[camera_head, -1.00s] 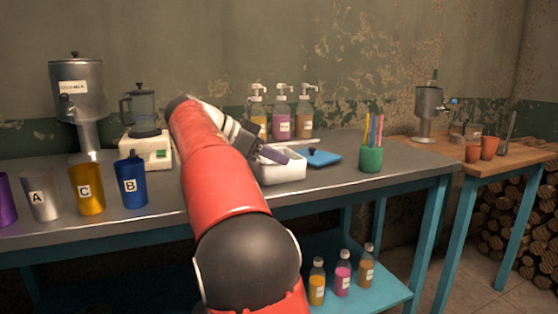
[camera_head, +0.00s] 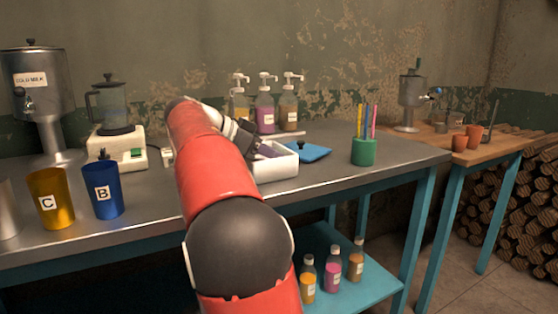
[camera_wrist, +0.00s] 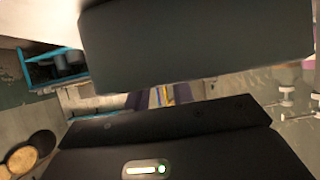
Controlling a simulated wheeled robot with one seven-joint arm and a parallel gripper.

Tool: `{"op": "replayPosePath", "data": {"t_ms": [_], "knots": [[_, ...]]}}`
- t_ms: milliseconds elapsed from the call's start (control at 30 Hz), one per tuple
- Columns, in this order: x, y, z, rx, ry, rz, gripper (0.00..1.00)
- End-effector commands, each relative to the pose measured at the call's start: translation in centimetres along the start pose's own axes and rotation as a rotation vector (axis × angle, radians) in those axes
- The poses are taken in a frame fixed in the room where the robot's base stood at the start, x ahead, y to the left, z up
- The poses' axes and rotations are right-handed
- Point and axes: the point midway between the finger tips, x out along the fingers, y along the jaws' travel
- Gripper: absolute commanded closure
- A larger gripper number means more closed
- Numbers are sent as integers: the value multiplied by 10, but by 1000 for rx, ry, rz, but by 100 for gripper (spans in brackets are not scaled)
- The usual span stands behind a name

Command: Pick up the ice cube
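No ice cube shows in either view. A white open-topped container (camera_head: 277,172) stands on the metal table, and its inside is largely hidden by my gripper. My gripper (camera_head: 268,151) is at the container's opening, behind my red arm. Its purple-grey fingers seem to reach over or into the container; how deep, I cannot tell. In the wrist view, my gripper's fingers (camera_wrist: 163,96) stand apart with a gap between them, and coloured sticks show through it. Nothing is visibly held.
A blue lid (camera_head: 308,151) lies right of the container, with a green holder of sticks (camera_head: 363,151) further right. Pump bottles (camera_head: 265,110) stand behind. A blender (camera_head: 116,115), yellow cup C (camera_head: 50,197) and blue cup B (camera_head: 103,190) are left of my arm.

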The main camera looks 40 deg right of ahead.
Motion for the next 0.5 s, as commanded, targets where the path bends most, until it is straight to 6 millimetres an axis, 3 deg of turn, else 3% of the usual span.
{"op": "replayPosePath", "data": {"t_ms": [133,367,500], "knots": [[14,0,0,1,-1,0,76],[16,0,0,0,-1,-1,76],[16,0,0,0,-1,-1,92]]}}
